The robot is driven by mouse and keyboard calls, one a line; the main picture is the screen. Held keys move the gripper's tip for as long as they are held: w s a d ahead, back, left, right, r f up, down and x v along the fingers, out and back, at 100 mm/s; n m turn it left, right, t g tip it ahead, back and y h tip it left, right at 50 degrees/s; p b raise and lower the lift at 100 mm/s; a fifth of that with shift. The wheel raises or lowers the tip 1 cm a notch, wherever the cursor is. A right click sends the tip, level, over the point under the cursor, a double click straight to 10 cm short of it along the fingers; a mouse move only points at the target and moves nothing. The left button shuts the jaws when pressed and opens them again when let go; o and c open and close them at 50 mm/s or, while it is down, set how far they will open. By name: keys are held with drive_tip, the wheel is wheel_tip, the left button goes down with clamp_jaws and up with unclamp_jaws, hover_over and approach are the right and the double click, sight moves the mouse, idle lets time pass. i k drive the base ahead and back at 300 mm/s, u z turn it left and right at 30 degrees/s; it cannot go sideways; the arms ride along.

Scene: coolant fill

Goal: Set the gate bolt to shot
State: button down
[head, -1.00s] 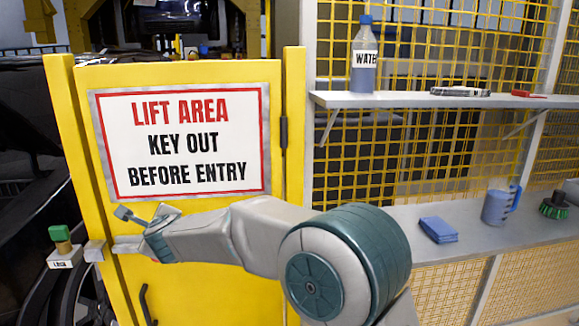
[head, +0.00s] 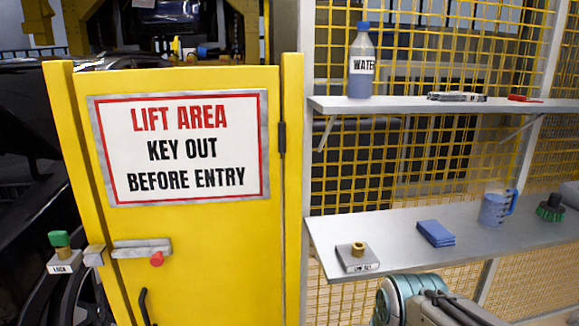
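The yellow gate (head: 215,235) stands closed between its yellow posts in the head view, with a "LIFT AREA" sign (head: 180,147) on it. The gate bolt (head: 140,248) is a grey bar housing near the gate's left edge, with a red knob (head: 156,259) below its right part. A grey keeper (head: 94,255) sits on the left post, just left of the bolt. I cannot tell whether the bar enters the keeper. My gripper's fingers are not in view; only part of my arm shows at the bottom right, well away from the bolt.
A dark handle (head: 146,307) is below the bolt. A green-topped lock piece (head: 60,246) stands left of the post. The lower shelf (head: 465,226) holds a brass-topped block (head: 358,257), blue cloth (head: 436,233), jug (head: 497,208) and brush (head: 550,208).

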sight(157, 259)
drive_tip(key=u, duration=0.6)
drive_tip(key=k, duration=0.35)
drive_tip(key=u, duration=0.7)
drive_tip(key=i, duration=0.5)
drive_tip(key=z, duration=0.85)
drive_tip(key=i, duration=0.7)
drive_tip(key=u, duration=2.1)
